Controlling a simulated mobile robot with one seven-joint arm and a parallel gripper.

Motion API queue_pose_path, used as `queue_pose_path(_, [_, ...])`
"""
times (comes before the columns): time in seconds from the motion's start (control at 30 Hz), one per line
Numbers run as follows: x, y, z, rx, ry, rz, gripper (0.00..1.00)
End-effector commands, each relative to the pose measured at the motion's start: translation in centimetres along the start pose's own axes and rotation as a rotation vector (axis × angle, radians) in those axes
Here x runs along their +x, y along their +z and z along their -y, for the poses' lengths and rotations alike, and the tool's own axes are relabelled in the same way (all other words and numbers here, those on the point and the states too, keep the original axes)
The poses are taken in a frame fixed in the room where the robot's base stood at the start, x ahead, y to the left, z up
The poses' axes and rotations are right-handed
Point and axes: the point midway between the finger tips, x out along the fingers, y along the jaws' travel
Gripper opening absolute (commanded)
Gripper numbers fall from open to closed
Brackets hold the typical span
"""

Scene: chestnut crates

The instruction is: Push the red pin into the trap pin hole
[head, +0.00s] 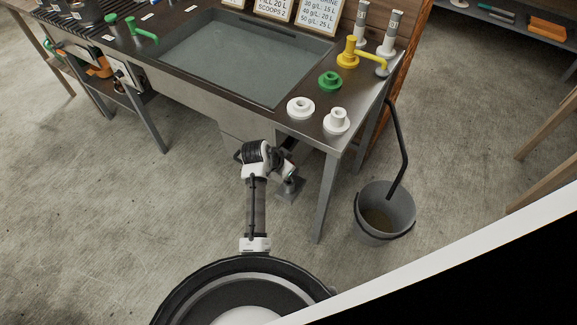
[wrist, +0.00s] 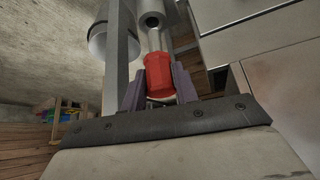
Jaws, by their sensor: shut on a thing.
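The red pin (wrist: 158,76) stands between the two dark fingers of my gripper (wrist: 160,84) in the wrist view. The gripper is shut on it. A bare metal shaft (wrist: 154,40) runs on from the red part toward a grey pipe piece with a dark round opening (wrist: 151,19). I cannot tell whether the shaft enters this opening or only lines up with it, nor whether it is the trap pin hole. In the head view my arm's end is at the sink's front edge, partly under it; the pin and fingers are hidden there.
The steel sink bench (head: 202,78) stands over my arm, with a leg (head: 327,198) to the right. A grey bucket (head: 372,232) stands on the floor beside that leg. White and green round fittings (head: 330,81) sit on the bench top. Open floor lies to the left.

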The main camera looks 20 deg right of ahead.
Motion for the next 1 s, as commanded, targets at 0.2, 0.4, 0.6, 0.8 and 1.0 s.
queue_pose_path(0.2, [0.2, 0.1, 0.0, 0.0, 0.0, 0.0, 0.05])
queue_pose_path(0.4, [0.6, 0.4, 0.0, -0.001, 0.0, 0.0, 0.05])
queue_pose_path(0.6, [1.1, 0.7, 0.0, -0.001, 0.0, 0.0, 0.05])
queue_pose_path(0.8, [1.5, 1.0, 0.0, -0.001, 0.0, 0.0, 0.05])
queue_pose_path(1.0, [1.9, 1.3, 0.0, -0.001, 0.0, 0.0, 0.05])
